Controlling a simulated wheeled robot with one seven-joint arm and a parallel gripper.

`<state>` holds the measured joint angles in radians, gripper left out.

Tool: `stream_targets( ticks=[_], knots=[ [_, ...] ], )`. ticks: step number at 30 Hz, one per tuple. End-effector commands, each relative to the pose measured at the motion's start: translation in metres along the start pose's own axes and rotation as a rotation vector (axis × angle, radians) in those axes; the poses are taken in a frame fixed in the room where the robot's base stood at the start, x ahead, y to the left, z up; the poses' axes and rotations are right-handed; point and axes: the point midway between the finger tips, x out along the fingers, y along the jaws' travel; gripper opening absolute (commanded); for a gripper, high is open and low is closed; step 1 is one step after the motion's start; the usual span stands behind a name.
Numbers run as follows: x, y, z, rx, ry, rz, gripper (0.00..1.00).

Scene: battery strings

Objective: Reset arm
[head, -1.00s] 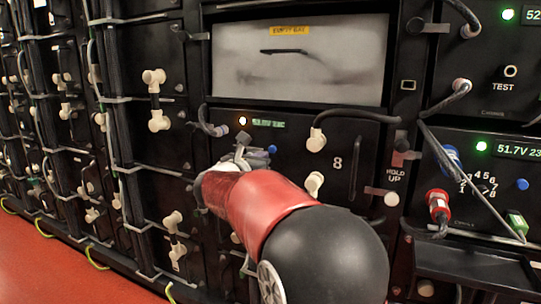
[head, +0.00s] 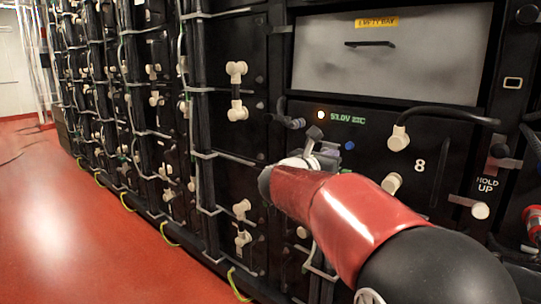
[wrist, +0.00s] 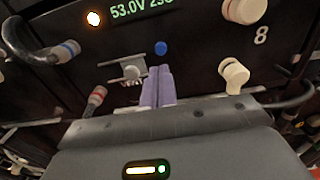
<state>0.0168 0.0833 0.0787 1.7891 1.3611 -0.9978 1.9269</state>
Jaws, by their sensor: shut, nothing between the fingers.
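My red and black arm (head: 345,218) reaches in from the lower right in the head view, toward the front of battery unit 8 (head: 455,150). My gripper (head: 322,150) is near that front, below the green 53.0V display. In the wrist view my gripper (wrist: 158,88) shows as two purple-grey fingers pressed together, with nothing between them. The fingertips appear just below a blue button (wrist: 161,48) and right of a grey vent handle (wrist: 127,70). I cannot tell whether they touch the panel.
The empty bay (head: 390,60) is above unit 8. A HOLD UP lever (head: 487,184) is to its right. Cream connectors (head: 398,138) and black cables stick out from the panels. Racks line the left, and red floor (head: 80,240) is clear there.

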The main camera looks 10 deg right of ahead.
Motion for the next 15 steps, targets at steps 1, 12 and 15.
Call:
stream_targets(
  ticks=[1,12,15],
  knots=[
    [-0.002,0.001,0.004,-0.019,-0.006,0.017,0.0],
    [-0.122,0.036,0.033,-1.113,-0.374,0.686,0.0],
    [-0.174,0.023,0.005,-1.537,-0.562,0.883,0.0]
  ],
)
